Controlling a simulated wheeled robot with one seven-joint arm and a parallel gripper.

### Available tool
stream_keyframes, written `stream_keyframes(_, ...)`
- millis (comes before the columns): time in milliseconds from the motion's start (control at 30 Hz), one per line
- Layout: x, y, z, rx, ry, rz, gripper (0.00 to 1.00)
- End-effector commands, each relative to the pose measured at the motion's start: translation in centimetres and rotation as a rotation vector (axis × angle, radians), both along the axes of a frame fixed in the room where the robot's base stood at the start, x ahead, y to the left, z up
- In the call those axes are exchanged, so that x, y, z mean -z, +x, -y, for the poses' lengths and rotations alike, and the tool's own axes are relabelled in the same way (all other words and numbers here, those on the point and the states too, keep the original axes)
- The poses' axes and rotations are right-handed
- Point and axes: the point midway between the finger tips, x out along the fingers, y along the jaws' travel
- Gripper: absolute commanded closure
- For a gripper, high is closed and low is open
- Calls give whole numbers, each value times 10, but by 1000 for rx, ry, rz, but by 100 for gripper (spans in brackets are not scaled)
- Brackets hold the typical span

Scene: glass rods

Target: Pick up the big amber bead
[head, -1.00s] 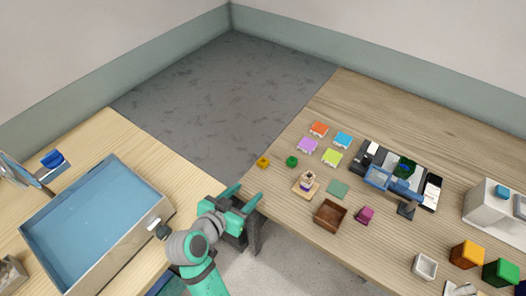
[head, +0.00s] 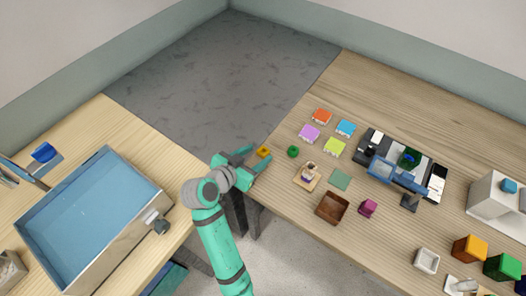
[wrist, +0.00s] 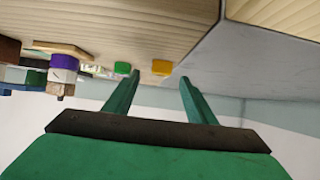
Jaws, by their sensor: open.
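In the head view the bead appears between the finger ends. In the wrist view (wrist: 158,78) the fingers stand apart with the bead ahead of them. I cannot tell whether either finger touches it.
A green bead (head: 293,151) sits just right of the amber one. A layered stack on a wooden plate (head: 306,180), a brown box (head: 332,208) and a magenta block (head: 368,208) stand further right. Coloured tiles (head: 310,133) lie behind. A blue-floored bin (head: 90,210) is on the left table.

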Motion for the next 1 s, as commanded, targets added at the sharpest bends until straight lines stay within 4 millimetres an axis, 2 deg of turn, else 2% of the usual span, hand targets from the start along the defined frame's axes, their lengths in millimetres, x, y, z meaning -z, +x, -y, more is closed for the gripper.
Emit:
stream_keyframes(200, 12, 19, 13, -1, 0, 0, 49)
stream_keyframes(500, 14, 22, 14, -3, 0, 0, 49)
stream_keyframes(700, 14, 22, 14, -3, 0, 0, 94)
stream_keyframes(1000, 14, 22, 14, -3, 0, 0, 94)
